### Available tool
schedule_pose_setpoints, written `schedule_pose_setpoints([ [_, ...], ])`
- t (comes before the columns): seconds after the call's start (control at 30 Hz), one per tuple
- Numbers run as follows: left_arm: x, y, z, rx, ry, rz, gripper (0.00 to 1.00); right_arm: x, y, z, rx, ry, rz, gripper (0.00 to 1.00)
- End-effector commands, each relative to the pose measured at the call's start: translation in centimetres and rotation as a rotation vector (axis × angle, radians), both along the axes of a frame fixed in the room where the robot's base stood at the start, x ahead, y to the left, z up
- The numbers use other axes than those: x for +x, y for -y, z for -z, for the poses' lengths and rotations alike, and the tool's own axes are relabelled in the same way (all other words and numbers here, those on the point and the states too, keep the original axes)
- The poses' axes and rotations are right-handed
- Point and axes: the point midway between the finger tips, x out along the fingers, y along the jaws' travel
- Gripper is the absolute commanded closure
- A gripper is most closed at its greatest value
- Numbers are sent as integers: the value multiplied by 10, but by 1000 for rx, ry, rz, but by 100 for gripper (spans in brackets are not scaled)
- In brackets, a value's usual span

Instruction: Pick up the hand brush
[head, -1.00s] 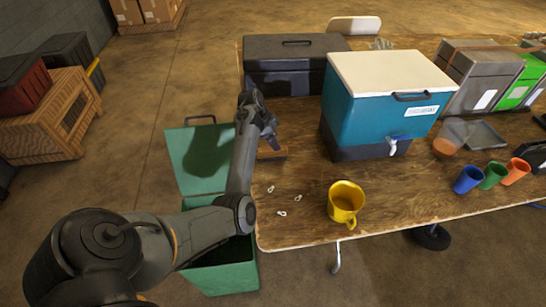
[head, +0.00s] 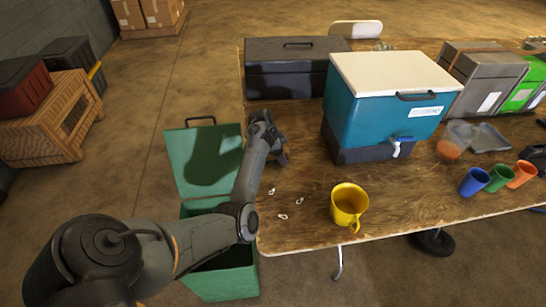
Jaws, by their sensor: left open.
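My left gripper (head: 281,158) is low over the left end of the wooden table (head: 300,233), between the black toolbox and the small white pieces. Its jaws are open, though the fingertips are small and dark here. I cannot make out the hand brush in this view. A small flat brown item seen earlier under the gripper is now hidden by the hand, and I cannot tell whether it is the brush. My right gripper is out of view.
A blue cooler (head: 368,124) with a tap stands right of my left gripper. A black toolbox (head: 290,82) is behind it. Several white pieces (head: 283,216) and a yellow mug (head: 348,205) are in front. A green open box (head: 228,281) stands off the table's left edge.

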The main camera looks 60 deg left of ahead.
Motion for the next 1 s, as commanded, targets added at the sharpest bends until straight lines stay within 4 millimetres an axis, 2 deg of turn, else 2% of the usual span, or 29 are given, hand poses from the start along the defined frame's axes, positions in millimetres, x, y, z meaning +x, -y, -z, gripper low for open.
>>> schedule_pose_setpoints([
  [0.1,0,0,-1,0,0,0,36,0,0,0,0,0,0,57],
  [0.4,0,0,-1,0,0,0,82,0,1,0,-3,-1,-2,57],
  [0.5,0,0,-1,1,0,0,93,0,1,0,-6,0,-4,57],
  [0.77,0,0,-2,1,0,0,93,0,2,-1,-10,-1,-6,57],
  [1.0,0,-1,-17,1,1,-2,93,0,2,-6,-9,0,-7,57],
])
